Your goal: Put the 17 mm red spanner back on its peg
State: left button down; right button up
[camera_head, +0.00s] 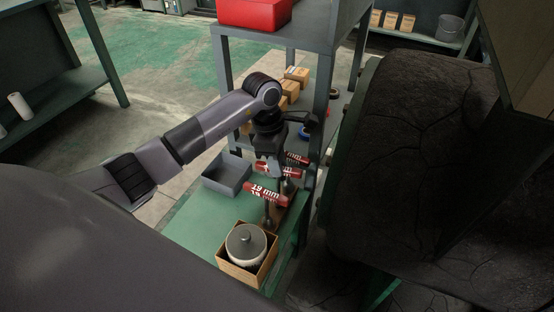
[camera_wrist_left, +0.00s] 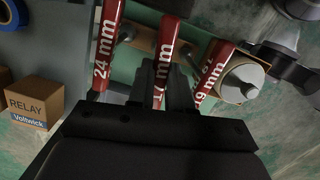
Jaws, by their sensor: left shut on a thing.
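My left gripper (camera_head: 271,165) is above the green bench and shut on the middle red spanner (camera_wrist_left: 170,35). The wrist view shows that spanner between the fingers (camera_wrist_left: 167,88), which hide part of its label; "1" and "mm" show. The red 19 mm spanner (camera_head: 265,194) is in front of the gripper and also shows right of the fingers in the wrist view (camera_wrist_left: 213,72). The red 24 mm spanner (camera_wrist_left: 104,48) is left of the fingers. Dark pegs (camera_head: 268,214) stand near the spanners. I cannot tell whether the held spanner touches its peg.
A wooden box (camera_head: 223,268) with a white canister (camera_head: 246,244) stands at the bench front. A grey open bin (camera_head: 227,177) is left of the spanners. A grey shelf post (camera_head: 324,95) is close behind the gripper. A large dark mass (camera_head: 430,150) fills the right.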

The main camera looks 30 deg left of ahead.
pick_arm(q)
jog(key=shift+f, duration=0.65)
jog(key=c, duration=1)
grip_release()
jog(key=shift+o, duration=0.2)
jog(key=shift+f, duration=0.1)
